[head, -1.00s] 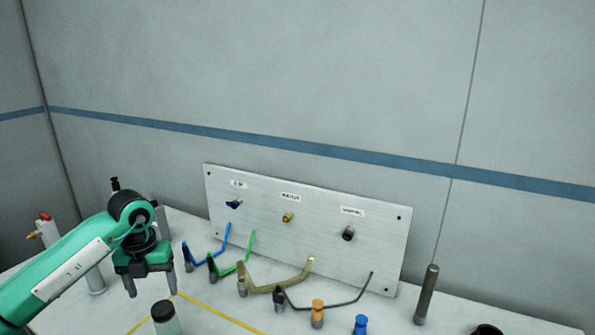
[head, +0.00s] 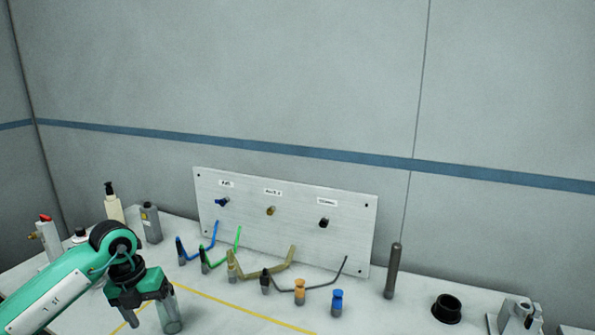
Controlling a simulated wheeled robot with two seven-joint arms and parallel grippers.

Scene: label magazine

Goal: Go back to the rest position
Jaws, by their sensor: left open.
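My left gripper (head: 147,314) is at the lower left, at the end of my green arm, with its fingers pointing down over the white worktop. Its two fingers are apart, so it is open. My right gripper is not in view.
A metal panel (head: 293,226) with three labelled fittings stands at the back. Blue, green, tan and dark hoses lie before it. An orange-topped piece (head: 299,288), a blue-topped piece (head: 337,299) and a dark rod (head: 392,271) stand to the right. Bottles stand behind my left arm.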

